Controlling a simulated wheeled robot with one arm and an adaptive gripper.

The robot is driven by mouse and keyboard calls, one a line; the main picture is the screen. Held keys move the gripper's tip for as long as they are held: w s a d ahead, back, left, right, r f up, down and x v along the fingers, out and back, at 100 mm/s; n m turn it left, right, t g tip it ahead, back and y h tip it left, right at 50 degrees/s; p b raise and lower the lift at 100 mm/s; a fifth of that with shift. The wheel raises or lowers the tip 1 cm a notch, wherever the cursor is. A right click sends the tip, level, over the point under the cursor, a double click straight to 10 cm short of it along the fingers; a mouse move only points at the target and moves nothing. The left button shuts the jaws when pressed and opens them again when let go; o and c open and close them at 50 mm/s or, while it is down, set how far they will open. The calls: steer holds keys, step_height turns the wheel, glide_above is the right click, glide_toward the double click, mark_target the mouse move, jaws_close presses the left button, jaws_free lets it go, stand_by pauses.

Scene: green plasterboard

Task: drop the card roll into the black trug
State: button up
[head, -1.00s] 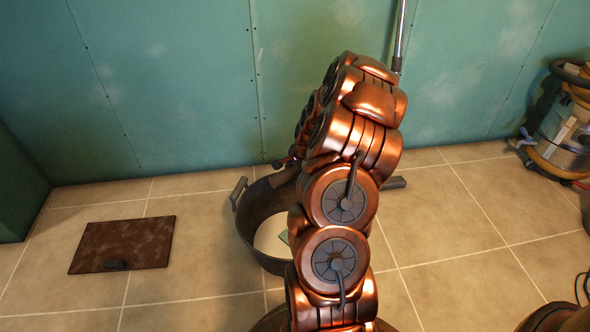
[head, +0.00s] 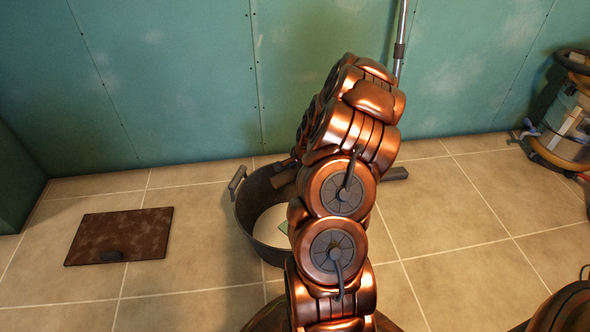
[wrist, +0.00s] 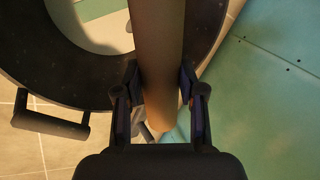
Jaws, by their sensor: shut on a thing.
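The card roll (wrist: 158,50) is a plain brown tube. In the wrist view it runs lengthwise between the two fingers of my gripper (wrist: 159,92), which is shut on it. The black trug (head: 249,222) stands on the floor behind my arm in the head view, with a pale bottom and a dark handle at its left. Its rim and handle also show in the wrist view (wrist: 55,88), and the roll passes across above the rim and opening. In the head view my arm hides most of the gripper and the right part of the trug.
A small greenish piece (head: 284,227) lies in the trug. A brown board (head: 120,235) with a dark object on it lies on the tiles at left. A vacuum cleaner (head: 570,125) stands at right, and a metal pole (head: 401,40) rises by the green wall (head: 180,80).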

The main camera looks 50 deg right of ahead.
steer(key=o, duration=1.1)
steer(key=shift+r, duration=0.1)
steer(key=v, duration=1.2)
